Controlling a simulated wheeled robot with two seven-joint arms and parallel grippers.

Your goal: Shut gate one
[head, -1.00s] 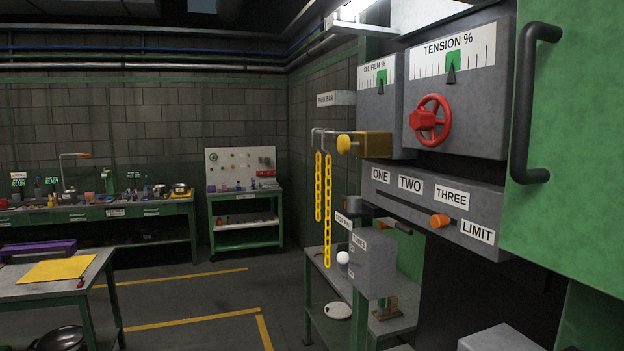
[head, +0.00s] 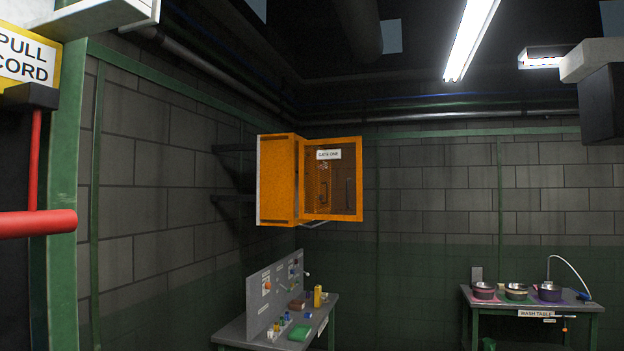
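Gate one (head: 311,209) is an orange framed panel with a dark see-through middle and a white "GATE ONE" label (head: 328,154). A dark upright handle seems to show within the frame. I cannot tell from here whether the gate is open or shut. Neither of my grippers is in view.
A bench with a pegboard (head: 265,290) stands below the gate. A wash table (head: 532,303) with several pots is at the right. A red bar (head: 35,224) and a "PULL CORD" sign (head: 25,60) are close at the left edge. Floor is barely visible.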

